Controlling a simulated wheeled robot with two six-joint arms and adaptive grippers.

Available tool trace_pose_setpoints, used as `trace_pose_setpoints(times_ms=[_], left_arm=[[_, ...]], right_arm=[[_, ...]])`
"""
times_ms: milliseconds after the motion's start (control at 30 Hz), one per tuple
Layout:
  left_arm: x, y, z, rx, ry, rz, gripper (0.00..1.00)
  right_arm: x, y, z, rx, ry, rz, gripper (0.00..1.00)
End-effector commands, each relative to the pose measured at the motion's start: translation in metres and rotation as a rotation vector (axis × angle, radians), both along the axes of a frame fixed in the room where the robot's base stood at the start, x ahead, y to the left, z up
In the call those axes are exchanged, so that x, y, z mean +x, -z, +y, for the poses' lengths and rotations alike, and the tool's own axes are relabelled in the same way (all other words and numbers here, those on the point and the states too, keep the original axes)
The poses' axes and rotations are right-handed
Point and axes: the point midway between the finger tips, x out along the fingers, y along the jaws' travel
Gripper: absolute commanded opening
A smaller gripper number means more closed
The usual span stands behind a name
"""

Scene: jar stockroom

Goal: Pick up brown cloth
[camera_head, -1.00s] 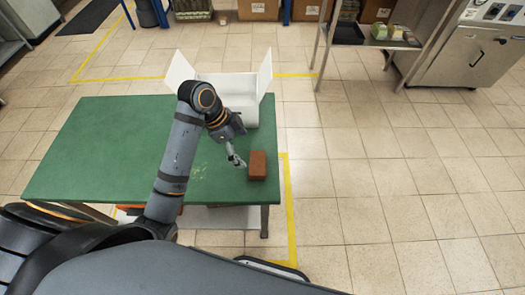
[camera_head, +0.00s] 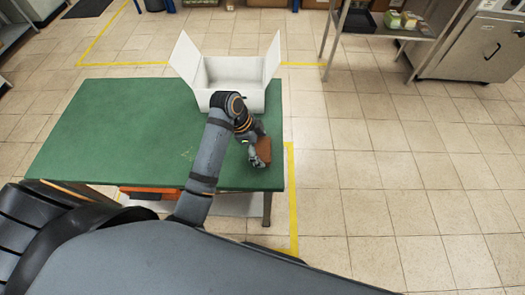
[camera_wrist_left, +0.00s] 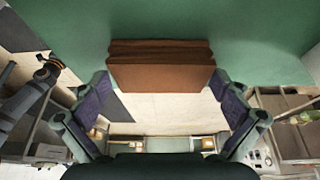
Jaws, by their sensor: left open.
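The brown cloth (camera_head: 264,149) is a folded, reddish-brown block at the right end of the green table (camera_head: 110,130). My left gripper (camera_head: 255,160) is at the cloth and covers part of its left side in the head view. In the left wrist view the cloth (camera_wrist_left: 160,72) shows its layered folds, ahead of and between the fingertips. The left gripper (camera_wrist_left: 160,88) is open there, its fingers spread to either side of the cloth. I cannot tell whether they touch it. My right gripper does not show clearly.
A white open box (camera_head: 235,72) with raised side flaps stands at the back right of the table. The table's left part is clear. A metal shelf (camera_head: 385,25) and a steel cabinet (camera_head: 470,50) stand at the back right, with open tiled floor before them.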

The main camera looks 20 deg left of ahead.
Motion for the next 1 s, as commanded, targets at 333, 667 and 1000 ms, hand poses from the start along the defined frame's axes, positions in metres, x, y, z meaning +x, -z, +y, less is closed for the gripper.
trace_pose_setpoints(times_ms=[333,667,1000], left_arm=[[0.000,0.002,-0.001,0.000,0.000,-0.001,0.85],[0.000,0.002,-0.001,0.000,0.000,-0.001,0.58],[0.002,-0.025,-0.001,0.001,-0.001,-0.006,0.58]], right_arm=[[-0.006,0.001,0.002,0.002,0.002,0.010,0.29],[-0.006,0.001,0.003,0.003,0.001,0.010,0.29],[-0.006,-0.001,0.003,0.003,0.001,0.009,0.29]])
